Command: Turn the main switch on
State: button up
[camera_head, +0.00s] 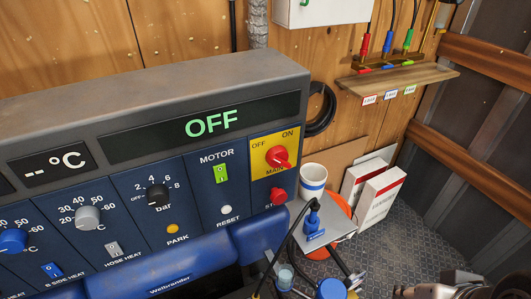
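The main switch (278,157) is a red rotary knob on a yellow plate (260,145) at the right end of the blue control panel. OFF is printed at the plate's upper left and ON at its upper right, with MAIN partly hidden below the knob. The knob's exact pointing direction is hard to tell. The display (212,124) above the panel reads OFF in green letters. Nothing touches the knob. I cannot make out my gripper; only a cut-off metallic shape (455,285) shows at the bottom right, and I cannot tell what it is.
Beside the main switch are a red button (278,196), a green motor switch (221,174) and a white reset button (226,210). A white and blue cup (312,180) and a blue-handled tool with hoses (313,220) stand close to the panel's right. A wooden shelf (400,80) projects from the wall.

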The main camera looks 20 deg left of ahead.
aim_at(277, 157)
jog(key=u, duration=1.05)
